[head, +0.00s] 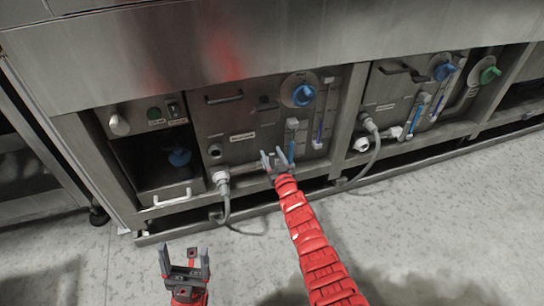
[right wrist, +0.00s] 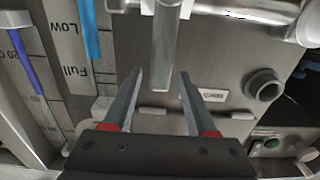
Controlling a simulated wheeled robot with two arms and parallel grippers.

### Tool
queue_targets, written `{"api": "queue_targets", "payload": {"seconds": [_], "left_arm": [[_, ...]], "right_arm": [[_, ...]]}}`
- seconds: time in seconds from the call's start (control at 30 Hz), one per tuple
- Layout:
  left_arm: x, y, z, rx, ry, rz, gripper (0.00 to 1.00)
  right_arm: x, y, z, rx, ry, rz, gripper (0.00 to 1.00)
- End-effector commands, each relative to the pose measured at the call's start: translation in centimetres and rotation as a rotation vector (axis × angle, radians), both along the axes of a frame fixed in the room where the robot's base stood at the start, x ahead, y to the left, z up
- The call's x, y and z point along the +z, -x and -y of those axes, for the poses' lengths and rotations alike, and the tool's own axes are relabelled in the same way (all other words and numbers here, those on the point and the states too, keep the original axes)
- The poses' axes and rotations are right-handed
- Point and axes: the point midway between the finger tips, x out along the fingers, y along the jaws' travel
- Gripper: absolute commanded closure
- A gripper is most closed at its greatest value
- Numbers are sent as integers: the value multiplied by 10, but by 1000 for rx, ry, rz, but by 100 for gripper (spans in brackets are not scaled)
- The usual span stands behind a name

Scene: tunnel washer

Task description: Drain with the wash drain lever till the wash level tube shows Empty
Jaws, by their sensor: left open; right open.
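In the head view, the wash level tube (head: 292,137) is on the left grey panel, low down, with blue in it. In the right wrist view, which is turned upside down, the tube's blue column (right wrist: 92,32) ends between the words Low and Full. A grey metal bar, apparently the wash drain lever (right wrist: 164,50), stands out from the pipe and lies between my right fingertips in the picture; contact cannot be told. My right gripper (head: 277,160) (right wrist: 158,88) is open in front of the panel's lower edge. My left gripper (head: 185,262) is open and empty above the floor.
A blue knob (head: 304,95) is above. The panel to the right has its own blue knob (head: 444,72) and tubes. The floor (head: 130,270) in front is clear.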

Motion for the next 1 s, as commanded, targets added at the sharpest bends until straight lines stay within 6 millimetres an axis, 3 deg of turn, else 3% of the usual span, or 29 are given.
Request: {"api": "queue_targets", "payload": {"seconds": [0.23, 0.57, 1.0], "left_arm": [[0, 0, 0, 0, 0, 0, 25], [0, 0, 0, 0, 0, 0, 25], [0, 0, 0, 0, 0, 0, 25]], "right_arm": [[0, 0, 0, 0, 1, -1, 43], [0, 0, 0, 0, 1, -1, 100], [0, 0, 0, -1, 1, -1, 100]]}}
